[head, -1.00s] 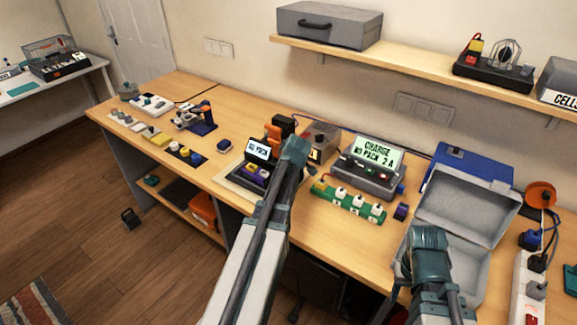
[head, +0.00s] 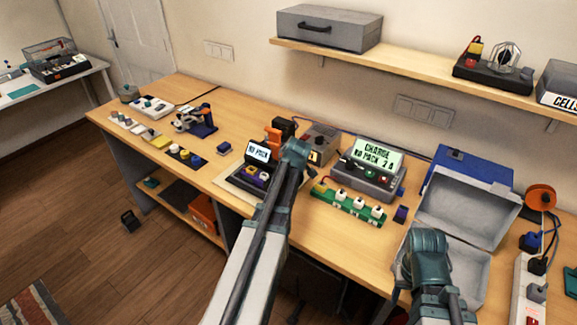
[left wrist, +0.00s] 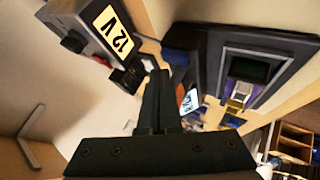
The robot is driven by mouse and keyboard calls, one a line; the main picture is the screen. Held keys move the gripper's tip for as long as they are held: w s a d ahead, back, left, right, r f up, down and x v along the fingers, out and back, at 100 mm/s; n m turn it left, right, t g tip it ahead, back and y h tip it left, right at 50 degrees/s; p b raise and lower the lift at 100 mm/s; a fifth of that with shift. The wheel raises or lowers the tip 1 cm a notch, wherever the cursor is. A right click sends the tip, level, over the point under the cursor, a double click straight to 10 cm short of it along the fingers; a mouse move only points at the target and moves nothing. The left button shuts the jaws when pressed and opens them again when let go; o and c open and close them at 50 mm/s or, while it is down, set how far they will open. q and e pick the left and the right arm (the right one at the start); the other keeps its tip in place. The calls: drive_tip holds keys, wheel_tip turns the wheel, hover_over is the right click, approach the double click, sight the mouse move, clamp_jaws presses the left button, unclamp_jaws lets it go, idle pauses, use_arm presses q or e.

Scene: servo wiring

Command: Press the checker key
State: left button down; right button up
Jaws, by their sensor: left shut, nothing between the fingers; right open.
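The checker (head: 241,177) is a dark unit with a small lit screen (head: 259,150) reading NO PACK; purple and yellow parts sit in its front. In the left wrist view its dark frame (left wrist: 213,62) is at the right and its lit screen (left wrist: 190,100) is beside my fingertips. I cannot make out its key. My left gripper (left wrist: 158,85) is shut and empty, close above the checker's right side; contact cannot be told. In the head view its fingers are hidden behind my left wrist. My right gripper (head: 428,243) is open and empty in front of the grey case.
A grey box with a 12 V label (left wrist: 115,35) stands close to my left fingers. A charger (head: 368,180) reading CHARGE NO PACK 2 A and a green strip (head: 347,206) lie to the right. The open grey case (head: 465,210) is behind my right gripper.

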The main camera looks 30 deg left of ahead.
use_arm(q)
drive_tip(key=shift+f, duration=0.1)
idle(0.7)
drive_tip(key=shift+f+b, duration=0.3)
drive_tip(key=shift+b, duration=0.15)
drive_tip(key=shift+f+b, duration=0.5)
idle(0.7)
drive_tip(key=shift+r, duration=0.1)
drive_tip(key=shift+r+p, duration=0.85)
drive_tip(key=shift+p, duration=0.1)
wheel_tip(320, 180, up, 5)
drive_tip(key=p, duration=0.5)
